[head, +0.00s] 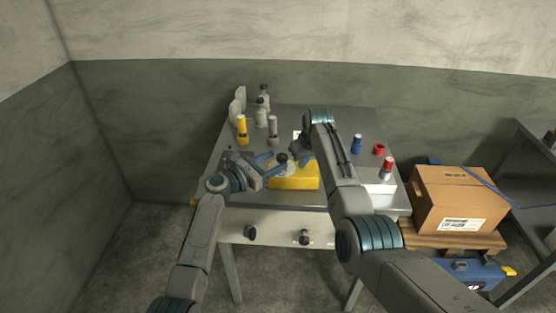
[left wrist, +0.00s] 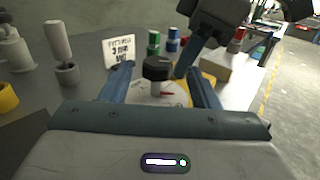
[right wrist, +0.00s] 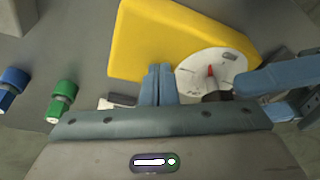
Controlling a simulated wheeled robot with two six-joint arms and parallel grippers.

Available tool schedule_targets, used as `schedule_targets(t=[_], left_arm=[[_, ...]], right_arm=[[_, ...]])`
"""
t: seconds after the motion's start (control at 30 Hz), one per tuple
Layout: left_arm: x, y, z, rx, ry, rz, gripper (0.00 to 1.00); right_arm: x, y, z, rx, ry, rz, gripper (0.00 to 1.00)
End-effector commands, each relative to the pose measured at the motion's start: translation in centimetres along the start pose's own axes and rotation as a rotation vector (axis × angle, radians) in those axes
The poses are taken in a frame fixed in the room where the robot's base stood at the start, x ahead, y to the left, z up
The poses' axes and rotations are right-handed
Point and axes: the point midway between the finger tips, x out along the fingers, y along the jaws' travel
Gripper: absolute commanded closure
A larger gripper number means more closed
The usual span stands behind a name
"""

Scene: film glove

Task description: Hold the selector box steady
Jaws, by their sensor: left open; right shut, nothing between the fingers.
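The yellow selector box (head: 296,178) lies on the table; it fills the top of the right wrist view (right wrist: 165,38). Its white dial (right wrist: 212,72) carries a red pointer (right wrist: 211,72). A black knob (left wrist: 158,68) stands above the dial. My left gripper (left wrist: 160,72) is open, with one finger on each side of the knob; a gap shows beside it. My right gripper (right wrist: 160,70) is shut and empty, its fingertips over the box's edge beside the dial. I cannot tell whether they touch it. In the head view my right arm hides part of the area behind the box.
Blue (head: 357,144) and red (head: 379,149) spools sit at the right. A sign card (left wrist: 119,49) stands behind. A cardboard box (head: 459,199) is beside the table.

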Motion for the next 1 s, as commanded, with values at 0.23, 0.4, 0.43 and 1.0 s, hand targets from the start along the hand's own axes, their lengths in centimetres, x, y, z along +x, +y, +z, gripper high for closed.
schedule_targets(t=[0.23,0.4,0.43,1.0], left_arm=[[2.1,0.0,-0.1,0.000,0.001,0.000,0.45],[2.3,0.0,-0.1,0.001,0.001,0.001,0.45],[2.3,0.0,-0.1,0.001,0.001,0.001,0.45],[2.4,-0.4,-0.3,-0.003,0.002,0.036,0.89]], right_arm=[[0.7,-0.1,0.6,0.000,-0.013,-0.004,1.00],[0.7,-0.1,0.6,0.000,-0.013,-0.004,1.00],[0.7,-0.1,0.6,0.000,-0.013,-0.004,1.00],[0.7,-0.1,0.5,0.001,-0.011,-0.003,1.00]])
